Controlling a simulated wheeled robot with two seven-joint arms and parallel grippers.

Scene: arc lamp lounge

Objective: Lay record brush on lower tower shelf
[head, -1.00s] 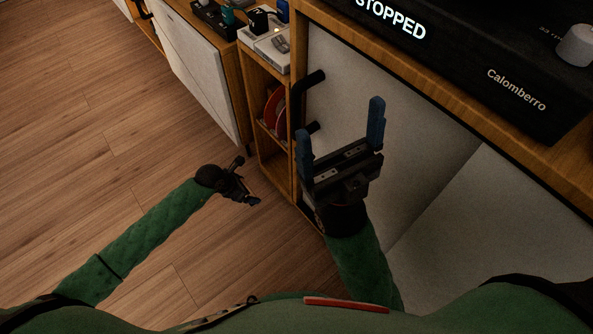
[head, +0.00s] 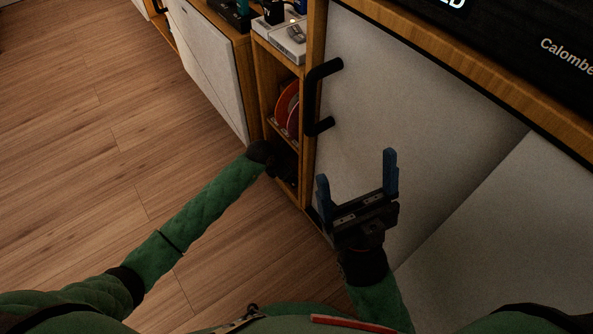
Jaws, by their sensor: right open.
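The narrow wooden tower (head: 301,170) stands between two white-fronted cabinets. Its lower shelf opening is dark, and my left arm reaches to it. My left gripper (head: 285,168) is at that opening, dark against shadow. I cannot tell whether its fingers are open or shut, or whether they hold anything. I cannot make out the record brush. My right gripper (head: 356,168) is open and empty, its two blue fingers pointing up in front of the white cabinet door.
Red discs (head: 287,106) stand in the tower's compartment above. A light grey device (head: 283,41) sits on the tower's top. A black handle (head: 318,97) juts out from the white door (head: 415,115) beside the tower. The wooden floor (head: 90,130) at left is clear.

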